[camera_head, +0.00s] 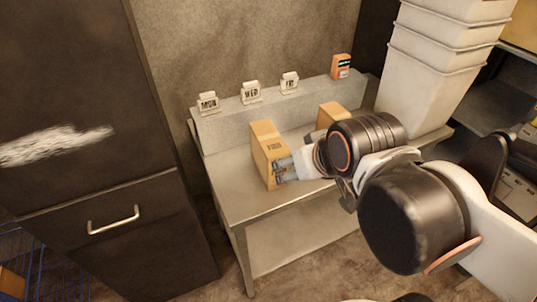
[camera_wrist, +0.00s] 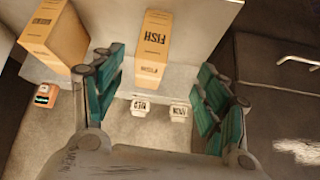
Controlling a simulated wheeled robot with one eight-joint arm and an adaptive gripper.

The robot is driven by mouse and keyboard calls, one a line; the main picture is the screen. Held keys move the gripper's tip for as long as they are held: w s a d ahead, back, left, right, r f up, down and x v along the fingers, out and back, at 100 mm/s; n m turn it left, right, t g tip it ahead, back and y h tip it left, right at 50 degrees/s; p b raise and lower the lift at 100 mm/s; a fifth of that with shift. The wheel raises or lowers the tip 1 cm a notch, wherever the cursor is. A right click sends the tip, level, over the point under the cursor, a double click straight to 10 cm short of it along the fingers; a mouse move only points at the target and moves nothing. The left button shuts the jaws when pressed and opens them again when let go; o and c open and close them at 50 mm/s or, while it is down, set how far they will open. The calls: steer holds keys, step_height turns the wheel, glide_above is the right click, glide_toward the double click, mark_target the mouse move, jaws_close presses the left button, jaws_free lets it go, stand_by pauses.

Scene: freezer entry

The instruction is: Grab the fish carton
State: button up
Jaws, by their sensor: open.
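The fish carton (camera_wrist: 153,50) is a tan box with "FISH" printed on it. In the wrist view it lies between and beyond the open teal fingers of my gripper (camera_wrist: 160,95), with nothing held. In the head view the fish carton (camera_head: 266,148) stands upright on the left part of the metal table, and my gripper (camera_head: 284,170) is right at its near right side. My arm hides part of the table. I cannot tell whether a finger touches the carton.
A second tan carton (camera_head: 332,114) stands to the right, partly behind my arm. Day tags such as MON (camera_head: 208,103) and a small orange device (camera_head: 341,67) sit on the raised ledge (camera_head: 235,126). Stacked white bins (camera_head: 430,70) stand right; a dark cabinet (camera_head: 80,120) stands left.

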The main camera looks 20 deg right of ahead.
mark_target(270, 139)
steer(key=w+f+t, duration=0.5)
steer(key=w+t, duration=0.1)
steer(key=w, duration=0.4)
steer(key=shift+d+f+n+y+b, duration=0.15)
steer(key=shift+d+n+y+b, duration=0.15)
steer(key=shift+d+b, duration=0.1)
steer(key=b+x, duration=0.5)
steer(key=x, duration=0.8)
steer(key=shift+w+d+f, duration=0.1)
steer(key=shift+w+f, duration=0.1)
steer(key=shift+w, duration=0.05)
steer(key=shift+s, duration=0.15)
jaws_close()
